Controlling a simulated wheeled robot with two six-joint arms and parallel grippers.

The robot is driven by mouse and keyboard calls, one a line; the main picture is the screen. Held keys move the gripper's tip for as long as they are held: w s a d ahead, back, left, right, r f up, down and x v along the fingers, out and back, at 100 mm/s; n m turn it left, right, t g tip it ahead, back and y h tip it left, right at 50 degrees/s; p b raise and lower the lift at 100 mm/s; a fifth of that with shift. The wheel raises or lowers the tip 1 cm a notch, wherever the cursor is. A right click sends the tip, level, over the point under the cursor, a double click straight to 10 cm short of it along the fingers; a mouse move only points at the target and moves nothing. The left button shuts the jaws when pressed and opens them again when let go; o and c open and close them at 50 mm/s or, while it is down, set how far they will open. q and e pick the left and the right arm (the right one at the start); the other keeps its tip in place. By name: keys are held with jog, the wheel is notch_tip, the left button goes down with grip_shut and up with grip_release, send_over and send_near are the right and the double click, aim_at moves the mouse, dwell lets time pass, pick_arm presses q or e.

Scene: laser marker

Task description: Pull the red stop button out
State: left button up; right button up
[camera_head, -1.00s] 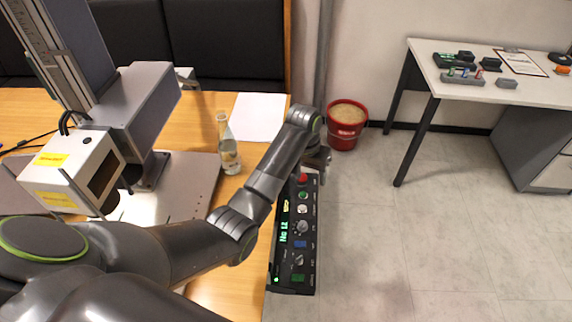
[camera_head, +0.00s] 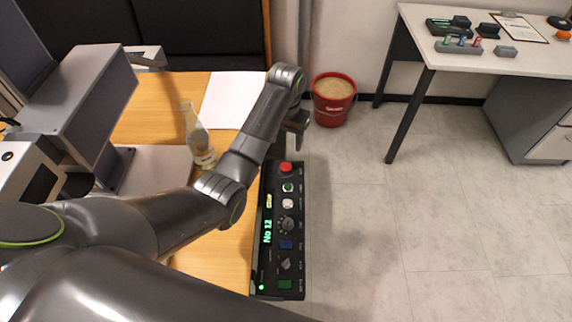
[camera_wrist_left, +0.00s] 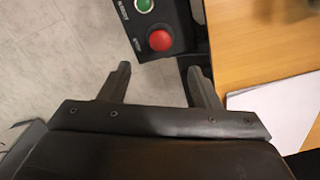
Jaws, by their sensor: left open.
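The red stop button (camera_head: 286,168) sits at the far end of a black control panel (camera_head: 262,255) along the table's right edge. In the left wrist view the red button (camera_wrist_left: 160,41) shows just ahead of the gap between the fingers, with the green button beside it. My left gripper (camera_wrist_left: 158,78) is open and empty, its two fingers apart and not touching the button. In the head view the left gripper (camera_head: 298,122) is just beyond the panel's far end, partly hidden by my arm. My right gripper is not in view.
A glass bottle (camera_head: 198,140) and white paper (camera_head: 228,98) are on the wooden table left of my arm. A grey laser machine (camera_head: 75,100) stands further left. A red bucket (camera_head: 332,112) is on the floor beyond. A white desk (camera_head: 470,55) stands at right.

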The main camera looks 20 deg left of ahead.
aim_at(286, 166)
pick_arm(q)
notch_tip(286, 166, down, 4)
jog(key=shift+s, duration=0.1)
notch_tip(286, 166, down, 6)
jog(key=shift+r+b, duration=0.1)
jog(key=shift+b, duration=0.35)
jog(key=shift+f, duration=0.55)
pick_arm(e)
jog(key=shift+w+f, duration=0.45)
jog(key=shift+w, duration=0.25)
